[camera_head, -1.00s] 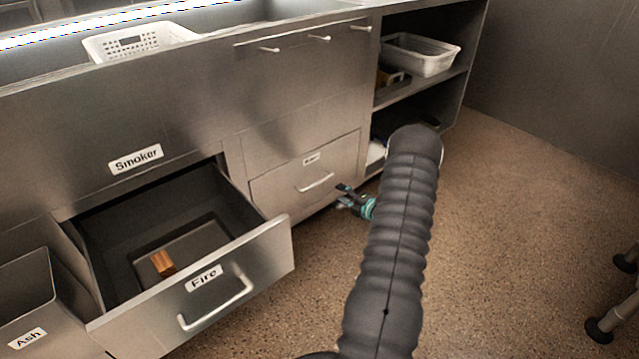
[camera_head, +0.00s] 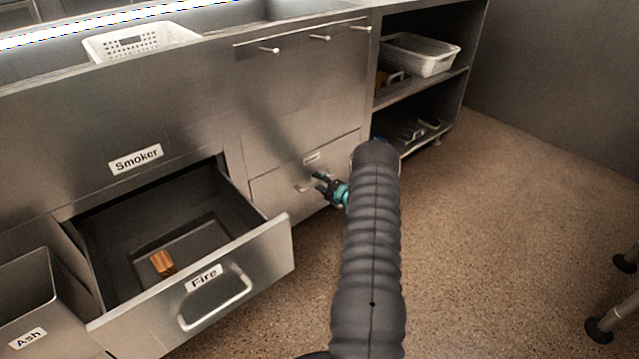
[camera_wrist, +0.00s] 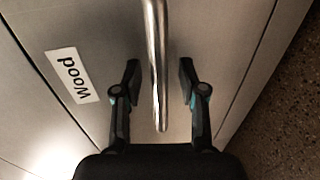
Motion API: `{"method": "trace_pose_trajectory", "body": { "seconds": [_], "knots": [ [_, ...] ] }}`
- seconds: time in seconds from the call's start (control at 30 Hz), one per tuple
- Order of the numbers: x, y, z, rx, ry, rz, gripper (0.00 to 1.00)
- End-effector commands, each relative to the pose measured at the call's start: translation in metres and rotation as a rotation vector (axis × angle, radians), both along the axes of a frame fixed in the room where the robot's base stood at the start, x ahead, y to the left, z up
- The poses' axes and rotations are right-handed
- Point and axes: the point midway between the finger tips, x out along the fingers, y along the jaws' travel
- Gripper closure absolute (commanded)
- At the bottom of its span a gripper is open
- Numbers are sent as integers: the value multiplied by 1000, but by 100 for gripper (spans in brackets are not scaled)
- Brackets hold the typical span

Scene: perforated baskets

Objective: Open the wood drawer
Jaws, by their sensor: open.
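The wood drawer (camera_head: 272,187) is shut, a steel front to the right of the open Fire drawer. In the wrist view its label reads "Wood" (camera_wrist: 73,76), and its bar handle (camera_wrist: 157,60) runs down the picture between my two fingers. My gripper (camera_wrist: 157,78) is open, with one finger on each side of the handle and a visible gap on both sides. In the head view my gripper (camera_head: 318,182) is at the drawer's handle (camera_head: 303,186), which it partly hides.
The Fire drawer (camera_head: 268,245) stands open at left with a wood block (camera_head: 162,263) inside. The Ash bin (camera_head: 28,290) is at far left. Open shelves at right hold a white basket (camera_head: 425,60).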

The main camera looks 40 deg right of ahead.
Motion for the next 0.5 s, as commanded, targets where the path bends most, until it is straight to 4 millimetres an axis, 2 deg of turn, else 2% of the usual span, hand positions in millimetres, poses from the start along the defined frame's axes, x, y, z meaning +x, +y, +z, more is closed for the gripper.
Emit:
{"method": "trace_pose_trajectory", "body": {
  "seconds": [0.17, 0.3, 0.33, 0.5],
  "knots": [
    [0, 0, 0, 0, 0, 0, 59],
    [0, 0, 0, 0, 0, 0, 94],
    [0, 0, 0, 0, 0, 0, 100],
    [0, 0, 0, 0, 0, 0, 100]
  ]
}}
